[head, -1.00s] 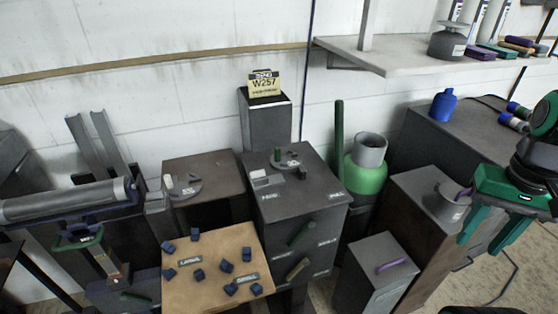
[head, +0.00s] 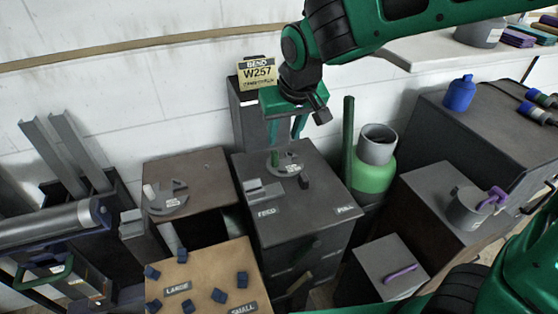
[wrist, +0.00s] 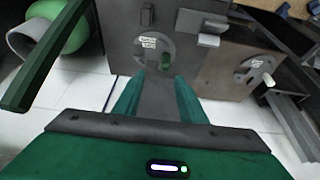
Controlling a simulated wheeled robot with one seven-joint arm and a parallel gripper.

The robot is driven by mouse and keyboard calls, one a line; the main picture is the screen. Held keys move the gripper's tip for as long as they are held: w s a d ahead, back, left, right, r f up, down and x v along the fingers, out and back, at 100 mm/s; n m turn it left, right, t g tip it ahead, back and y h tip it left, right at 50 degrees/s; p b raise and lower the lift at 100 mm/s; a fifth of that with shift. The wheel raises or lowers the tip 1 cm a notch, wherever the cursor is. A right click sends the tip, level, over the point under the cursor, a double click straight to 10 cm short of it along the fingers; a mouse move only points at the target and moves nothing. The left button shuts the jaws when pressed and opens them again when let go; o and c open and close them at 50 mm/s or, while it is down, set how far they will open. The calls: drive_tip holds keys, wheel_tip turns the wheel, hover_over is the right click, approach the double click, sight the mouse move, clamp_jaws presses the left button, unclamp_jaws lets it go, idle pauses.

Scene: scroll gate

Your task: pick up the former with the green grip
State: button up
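The former with the green grip (head: 288,169) is a grey disc-like piece with a label and an upright green peg (head: 274,158). It lies on top of the dark cabinet (head: 320,205) labelled FEED and PULL. My gripper (head: 284,137) is above and behind it in the head view, fingers pointing down, apart and empty.
A grey block (head: 262,191) and a small dark post (head: 304,181) stand close to the former. A similar former with a white grip (head: 168,201) lies on the brown cabinet to the left.

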sight(275, 152)
drive_tip(key=x, duration=0.7)
drive_tip(key=a+x, duration=0.1)
drive_tip(key=x, duration=0.2)
drive_tip(key=shift+s+f, duration=0.1)
drive_tip(key=shift+f, duration=0.05)
clamp_jaws()
